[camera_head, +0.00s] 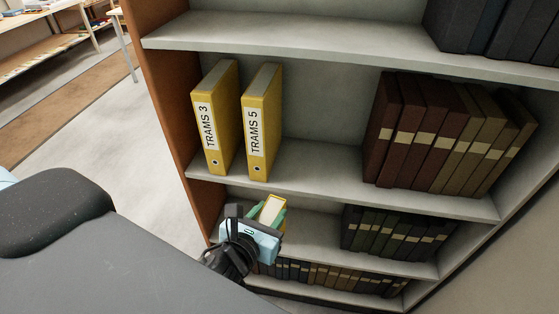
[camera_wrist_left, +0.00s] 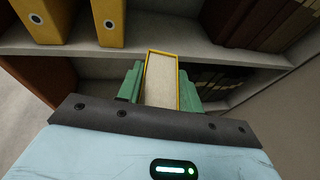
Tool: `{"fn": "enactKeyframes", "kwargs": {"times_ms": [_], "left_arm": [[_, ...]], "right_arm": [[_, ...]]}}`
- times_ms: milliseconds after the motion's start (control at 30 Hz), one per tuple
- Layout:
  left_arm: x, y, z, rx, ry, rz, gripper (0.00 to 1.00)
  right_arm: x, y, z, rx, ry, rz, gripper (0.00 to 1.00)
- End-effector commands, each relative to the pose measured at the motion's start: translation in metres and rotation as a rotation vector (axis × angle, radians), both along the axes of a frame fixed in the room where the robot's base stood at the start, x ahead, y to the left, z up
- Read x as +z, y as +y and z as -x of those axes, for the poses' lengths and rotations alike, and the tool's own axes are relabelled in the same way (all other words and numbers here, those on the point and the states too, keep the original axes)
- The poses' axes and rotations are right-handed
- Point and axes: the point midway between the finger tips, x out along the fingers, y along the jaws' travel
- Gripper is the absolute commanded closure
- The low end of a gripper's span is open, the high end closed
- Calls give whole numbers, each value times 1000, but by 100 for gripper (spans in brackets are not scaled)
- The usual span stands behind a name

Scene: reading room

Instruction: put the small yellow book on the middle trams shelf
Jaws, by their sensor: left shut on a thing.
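The small yellow book (camera_head: 271,208) is between the green fingers of my left gripper (camera_head: 270,214), in front of the bookcase below the trams shelf. In the left wrist view the book (camera_wrist_left: 161,82) shows its pale page edge and yellow cover, with a green finger on each side; my left gripper (camera_wrist_left: 160,90) is shut on it. The trams shelf (camera_head: 330,176) holds two yellow binders, TRAMS 3 (camera_head: 213,120) and TRAMS 5 (camera_head: 261,122), standing upright with a narrow gap between them. My right gripper is not in view.
Brown and olive books (camera_head: 440,135) lean at the right of the trams shelf, with bare shelf left of them. Dark books (camera_head: 395,232) stand on the shelf below. The upper shelf (camera_head: 300,35) overhangs, and a brown side panel (camera_head: 165,90) bounds the left.

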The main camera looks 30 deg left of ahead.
Motion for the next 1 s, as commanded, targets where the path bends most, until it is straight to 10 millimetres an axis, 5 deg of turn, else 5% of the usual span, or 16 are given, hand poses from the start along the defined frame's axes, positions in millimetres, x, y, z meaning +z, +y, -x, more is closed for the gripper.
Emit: {"fn": "enactKeyframes", "kwargs": {"times_ms": [200,500,833,1000], "left_arm": [[56,-31,-43,118,-20,9,100],[119,-71,-66,210,-15,4,100],[128,-78,-69,225,-7,0,100],[128,-70,-93,228,-8,-1,100]], "right_arm": [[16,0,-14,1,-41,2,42],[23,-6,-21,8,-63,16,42],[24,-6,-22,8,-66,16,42],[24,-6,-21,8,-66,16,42]]}}
